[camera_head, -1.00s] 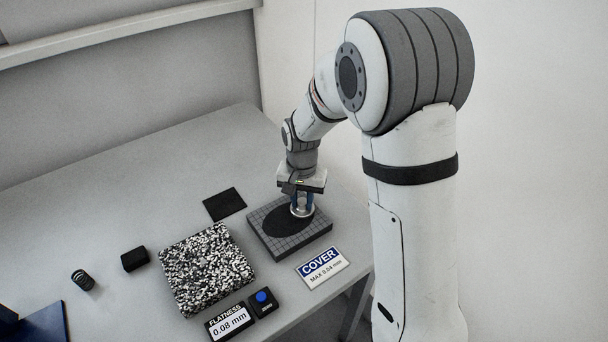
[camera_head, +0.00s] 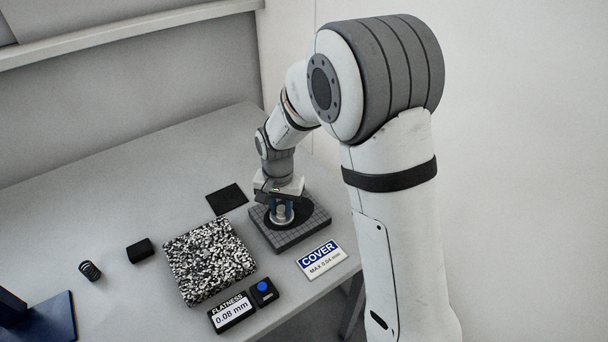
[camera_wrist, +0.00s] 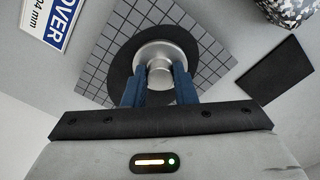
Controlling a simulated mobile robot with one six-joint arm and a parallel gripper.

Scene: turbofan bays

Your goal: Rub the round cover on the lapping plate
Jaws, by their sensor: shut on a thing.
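The round cover (camera_wrist: 149,53) is a silvery metal disc with a raised round boss in its middle. In the wrist view my gripper (camera_wrist: 160,82) has its blue fingers on both sides of that boss, shut on it. The cover lies flat over a dark round patch (camera_wrist: 117,68) on the gridded grey lapping plate (camera_wrist: 99,44). In the head view the cover (camera_head: 281,218) sits on the left part of the lapping plate (camera_head: 310,226), under my gripper (camera_head: 282,208). The fingers partly hide the cover's near side.
A speckled black-and-white block (camera_head: 208,262) stands left of the plate. A flatness display (camera_head: 232,312) reads 0.08 mm, beside a blue button (camera_head: 263,287). A COVER sign (camera_head: 321,259) reads MAX 0.04 mm. A black pad (camera_head: 227,198) lies behind.

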